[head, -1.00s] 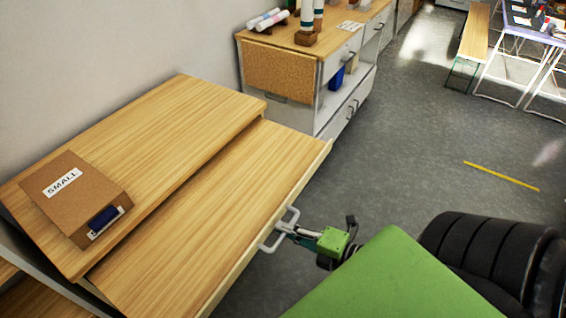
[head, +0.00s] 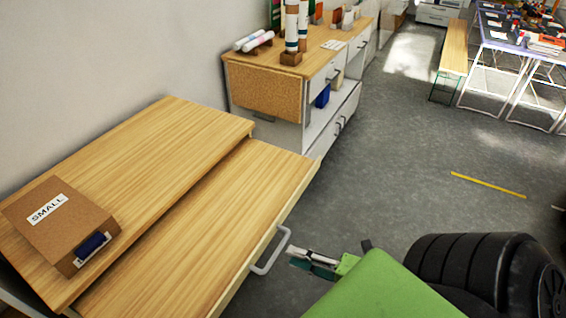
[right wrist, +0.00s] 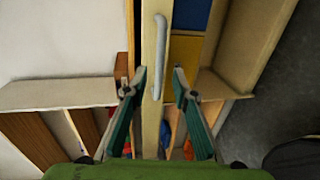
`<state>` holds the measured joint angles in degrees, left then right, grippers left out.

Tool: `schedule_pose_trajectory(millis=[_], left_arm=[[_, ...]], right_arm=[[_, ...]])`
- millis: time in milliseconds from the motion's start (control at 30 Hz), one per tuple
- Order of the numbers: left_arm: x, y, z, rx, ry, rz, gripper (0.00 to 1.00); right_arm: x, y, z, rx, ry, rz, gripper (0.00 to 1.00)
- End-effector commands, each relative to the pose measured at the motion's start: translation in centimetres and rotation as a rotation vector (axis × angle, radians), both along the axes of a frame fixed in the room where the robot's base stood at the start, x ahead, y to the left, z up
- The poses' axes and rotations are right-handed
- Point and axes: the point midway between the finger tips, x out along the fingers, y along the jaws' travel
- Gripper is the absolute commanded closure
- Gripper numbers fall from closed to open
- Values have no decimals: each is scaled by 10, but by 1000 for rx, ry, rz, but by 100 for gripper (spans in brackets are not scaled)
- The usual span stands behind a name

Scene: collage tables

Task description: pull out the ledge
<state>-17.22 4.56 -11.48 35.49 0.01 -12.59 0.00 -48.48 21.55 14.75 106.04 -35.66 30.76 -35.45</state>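The ledge (head: 205,230) is a light wooden board standing out from under the wooden desk top (head: 165,150). Its front edge carries a pale grey bar handle (head: 272,252), which also shows in the right wrist view (right wrist: 160,55). My right gripper (head: 298,258) is just to the right of the handle in the head view, with a small gap between them. In the right wrist view the right gripper (right wrist: 160,78) is open and empty, its fingers spread with the ledge front beyond and between them. My left gripper is not in view.
A brown box labelled SMALL (head: 58,220) lies on the desk top. A cabinet (head: 285,90) with drawers and rolls stands behind along the wall. A bench (head: 454,48) and a table (head: 500,42) are at the far right. Grey floor right of the ledge is largely clear.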

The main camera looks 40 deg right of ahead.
Motion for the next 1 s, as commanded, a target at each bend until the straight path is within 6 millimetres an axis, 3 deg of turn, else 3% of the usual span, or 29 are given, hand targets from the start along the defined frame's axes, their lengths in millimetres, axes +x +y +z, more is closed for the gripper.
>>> schedule_pose_trajectory(millis=[100,300,1000], left_arm=[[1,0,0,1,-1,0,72],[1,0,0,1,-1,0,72],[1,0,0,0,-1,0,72]], right_arm=[[-24,-8,4,0,3,-2,74],[-46,-17,10,1,0,-1,74],[-51,-19,11,1,0,-1,74]])
